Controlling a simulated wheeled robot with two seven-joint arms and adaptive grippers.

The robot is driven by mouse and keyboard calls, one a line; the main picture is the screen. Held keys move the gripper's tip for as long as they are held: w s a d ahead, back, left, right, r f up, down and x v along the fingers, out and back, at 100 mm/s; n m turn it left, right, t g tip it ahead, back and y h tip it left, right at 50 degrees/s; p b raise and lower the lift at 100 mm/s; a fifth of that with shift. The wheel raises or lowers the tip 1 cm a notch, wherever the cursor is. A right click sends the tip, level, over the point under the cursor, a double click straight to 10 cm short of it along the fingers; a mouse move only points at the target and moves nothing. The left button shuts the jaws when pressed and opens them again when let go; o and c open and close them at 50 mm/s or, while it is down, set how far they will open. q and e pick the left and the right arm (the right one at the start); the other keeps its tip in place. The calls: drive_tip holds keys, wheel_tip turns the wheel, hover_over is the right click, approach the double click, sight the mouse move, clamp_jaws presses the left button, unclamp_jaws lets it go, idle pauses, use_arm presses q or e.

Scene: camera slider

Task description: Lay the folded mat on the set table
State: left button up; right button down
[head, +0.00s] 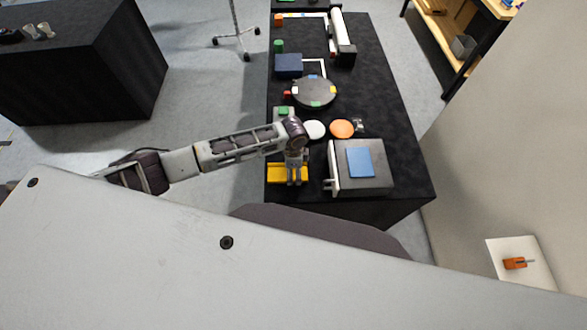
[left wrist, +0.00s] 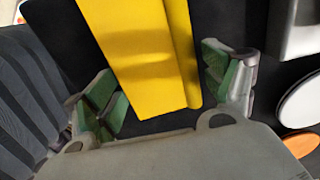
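A yellow folded piece, which looks like the mat (head: 274,174), lies on the near left part of a long black table (head: 385,95). In the left wrist view the yellow mat (left wrist: 140,35) shows a fold along its right side. My left gripper (head: 296,180) is over the mat and hides part of it. In the left wrist view the green-padded fingers of the left gripper (left wrist: 158,75) are spread wide, one on each side of the mat's near end, with nothing clamped. Contact with the mat cannot be told. My right gripper is out of view.
A grey box (head: 383,181) with a blue pad (head: 360,162) stands right of the mat. Behind are a white disc (head: 315,129), an orange disc (head: 342,128) and a dark round platform (head: 314,91) with coloured blocks. The table's right edge strip is clear.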

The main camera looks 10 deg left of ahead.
sight(294, 171)
use_arm(q)
drive_tip(key=shift+o, duration=0.2)
drive_tip(key=shift+r, duration=0.1)
wheel_tip(294, 171, up, 12)
drive_tip(key=shift+b, duration=0.35)
idle(0.6)
idle(0.8)
